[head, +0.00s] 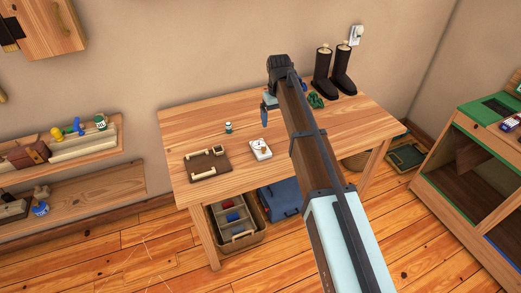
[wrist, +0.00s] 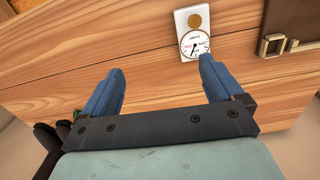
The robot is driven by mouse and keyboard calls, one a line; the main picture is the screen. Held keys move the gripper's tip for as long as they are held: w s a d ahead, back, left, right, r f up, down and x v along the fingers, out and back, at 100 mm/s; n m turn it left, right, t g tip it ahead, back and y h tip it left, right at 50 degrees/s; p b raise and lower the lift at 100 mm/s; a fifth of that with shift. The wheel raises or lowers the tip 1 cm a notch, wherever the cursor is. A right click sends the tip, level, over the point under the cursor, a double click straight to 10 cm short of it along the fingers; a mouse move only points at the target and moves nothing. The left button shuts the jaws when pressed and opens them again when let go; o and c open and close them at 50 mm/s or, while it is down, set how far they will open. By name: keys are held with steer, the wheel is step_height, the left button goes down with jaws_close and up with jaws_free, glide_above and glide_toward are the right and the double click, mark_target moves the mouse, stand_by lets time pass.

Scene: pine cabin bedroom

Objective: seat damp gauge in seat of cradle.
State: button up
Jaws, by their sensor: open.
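The damp gauge (head: 260,149) is a white plate with a round dial, lying face up on the table. In the wrist view the gauge (wrist: 193,35) also shows a copper-coloured disc beside the dial. A brown board with cream rails and a small square frame at one corner, apparently the cradle (head: 207,163), lies left of the gauge. In the wrist view its corner (wrist: 284,20) shows at the upper right. My gripper (head: 268,110) is open and empty above the table. In the wrist view the gauge lies beyond the fingertips (wrist: 160,68), nearer the right finger.
A small bottle (head: 228,128) stands behind the gauge and board. Black boots (head: 332,72) and a green item (head: 316,100) are at the table's back right. The wooden table (head: 185,115) is bare around the gauge. A divided bin (head: 237,222) sits below.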

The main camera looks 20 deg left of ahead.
steer(key=s+a, duration=0.3)
steer(key=a, duration=0.1)
glide_above(261, 146)
steer(key=shift+n, duration=0.3)
steer(key=f, duration=0.5)
steer(key=s+d+f, duration=0.1)
steer(key=f, duration=0.1)
steer(key=shift+f, duration=0.4)
steer(key=shift+s+a+f, duration=0.15)
steer(key=shift+f, duration=2.45)
steer(key=shift+c, duration=0.2)
steer(key=c, duration=1.2)
